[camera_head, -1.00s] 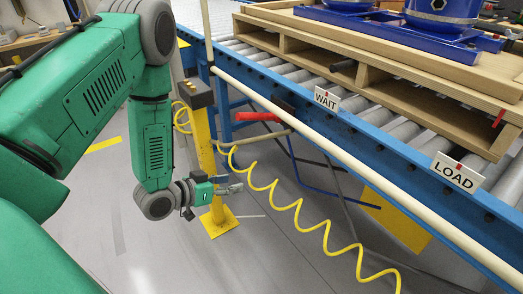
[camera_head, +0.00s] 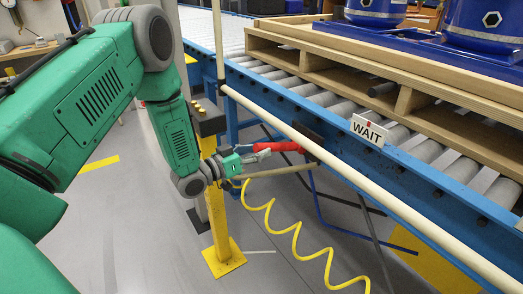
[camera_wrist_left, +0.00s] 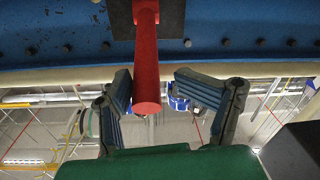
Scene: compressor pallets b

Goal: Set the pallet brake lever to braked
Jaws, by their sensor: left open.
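The red lever (camera_head: 285,146) sticks out from a dark plate on the side of the blue conveyor frame (camera_head: 340,137), below the cream rail. My left gripper (camera_head: 262,153) is open just at the lever's free end. In the left wrist view the red lever (camera_wrist_left: 147,60) comes down from its dark plate, and its round end lies between the two open fingers (camera_wrist_left: 153,92). I see a gap on each side, so the fingers do not grip it. The wooden pallet (camera_head: 460,105) rests on the rollers above. My right gripper is not in view.
The cream rail (camera_head: 330,157) runs along the conveyor close above the lever. A coiled yellow hose (camera_head: 297,240) hangs below. A WAIT sign (camera_head: 370,130) is on the frame.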

